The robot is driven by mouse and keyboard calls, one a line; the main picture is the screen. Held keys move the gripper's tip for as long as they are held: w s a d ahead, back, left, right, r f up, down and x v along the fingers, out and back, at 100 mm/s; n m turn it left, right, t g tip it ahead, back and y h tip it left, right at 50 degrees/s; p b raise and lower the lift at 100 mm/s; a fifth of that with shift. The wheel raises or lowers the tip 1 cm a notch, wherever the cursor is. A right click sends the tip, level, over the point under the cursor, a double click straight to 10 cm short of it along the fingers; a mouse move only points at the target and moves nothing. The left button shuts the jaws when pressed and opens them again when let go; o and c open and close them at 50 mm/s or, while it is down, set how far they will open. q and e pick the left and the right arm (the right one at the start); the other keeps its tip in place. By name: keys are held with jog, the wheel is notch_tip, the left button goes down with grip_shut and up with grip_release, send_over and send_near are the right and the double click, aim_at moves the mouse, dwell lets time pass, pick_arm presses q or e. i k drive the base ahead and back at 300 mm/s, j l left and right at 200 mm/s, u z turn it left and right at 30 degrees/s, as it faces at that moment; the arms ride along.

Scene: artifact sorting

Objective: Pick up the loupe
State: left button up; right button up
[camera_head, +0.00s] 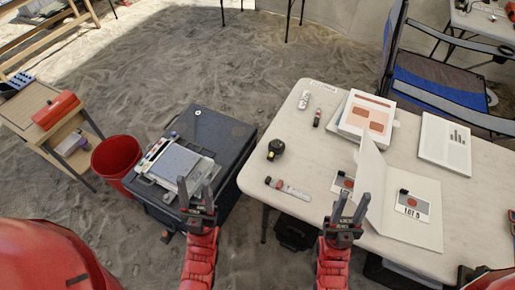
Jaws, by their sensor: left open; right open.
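I cannot tell for sure which item is the loupe. Small items lie on the white table (320,160): a round black item with a yellow mark (276,149), a small dark item with red (317,117), a white item (305,100), and a long item with a red end (288,188) near the front edge. My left gripper (196,188) is open and empty in front of the black case (232,135). My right gripper (351,207) is open and empty at the table's front edge, right of the red-ended item.
An open white folder (425,225) with photo cards, a box with orange panels (367,118) and a white sheet (445,143) cover the table's right side. Trays and a tablet-like item (178,165) lie on the case. A red bin (117,160) and a wooden stand (25,103) are left.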

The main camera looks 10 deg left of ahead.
aim_at(278, 153)
jog(key=j+z, duration=0.25)
jog(key=j, duration=0.6)
jog(key=j+z, duration=0.25)
jog(key=j, duration=0.6)
jog(key=k+j+z, duration=0.1)
jog(key=j+z, duration=0.15)
jog(key=j, duration=0.6)
